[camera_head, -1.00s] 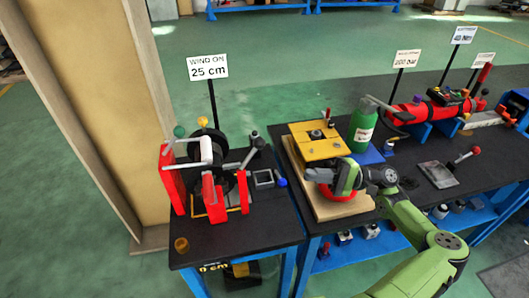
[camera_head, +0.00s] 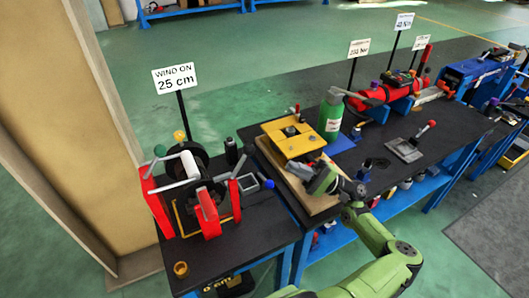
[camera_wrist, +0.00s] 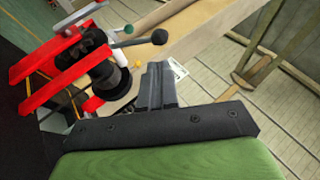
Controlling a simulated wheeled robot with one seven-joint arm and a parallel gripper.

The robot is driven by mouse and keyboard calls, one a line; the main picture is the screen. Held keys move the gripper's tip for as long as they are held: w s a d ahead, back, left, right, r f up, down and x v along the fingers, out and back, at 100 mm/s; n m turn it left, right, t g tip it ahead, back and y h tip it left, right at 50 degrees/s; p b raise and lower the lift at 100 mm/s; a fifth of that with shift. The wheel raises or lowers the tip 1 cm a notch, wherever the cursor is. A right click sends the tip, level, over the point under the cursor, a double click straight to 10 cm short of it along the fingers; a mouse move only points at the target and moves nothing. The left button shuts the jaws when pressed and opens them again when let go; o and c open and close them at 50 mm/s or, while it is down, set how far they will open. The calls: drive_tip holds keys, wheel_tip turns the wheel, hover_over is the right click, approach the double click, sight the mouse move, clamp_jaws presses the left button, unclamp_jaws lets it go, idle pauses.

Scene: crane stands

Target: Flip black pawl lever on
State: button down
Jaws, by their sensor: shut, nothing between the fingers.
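The winch stands on the left bench, with red side plates (camera_head: 150,202), a dark drum and a pale crank handle. A lever with a black grip (camera_head: 231,151) stands upright at its right rear, tilted slightly. Other levers there carry a green knob (camera_head: 159,151) and a yellow knob (camera_head: 180,136). My gripper (camera_head: 300,169) is right of the winch, over the wooden board, apart from the lever.
A yellow plate (camera_head: 292,143) on a wooden board and a green bottle (camera_head: 331,116) stand close to my gripper. A sign reading "WIND ON 25 cm" (camera_head: 175,79) rises behind the winch. A small brass cup (camera_head: 181,269) sits at the bench's front left. A tall beige panel stands left.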

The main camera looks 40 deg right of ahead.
drive_tip(key=x, duration=0.9)
drive_tip(key=shift+w+a+p, duration=0.25)
drive_tip(key=shift+p, duration=0.15)
drive_tip(key=shift+r, duration=0.25)
wheel_tip(320, 180, up, 4)
drive_tip(key=n+g+h+p, duration=0.5)
drive_tip(key=g+h+p, duration=0.15)
drive_tip(key=p, duration=0.25)
hover_over(242, 161)
drive_tip(key=s+a, duration=0.1)
drive_tip(key=a, duration=0.1)
drive_tip(key=shift+d+r+y, duration=0.25)
drive_tip(key=shift+y, duration=0.1)
drive_tip(key=shift+r+p, duration=0.1)
drive_tip(key=shift+p, duration=0.35)
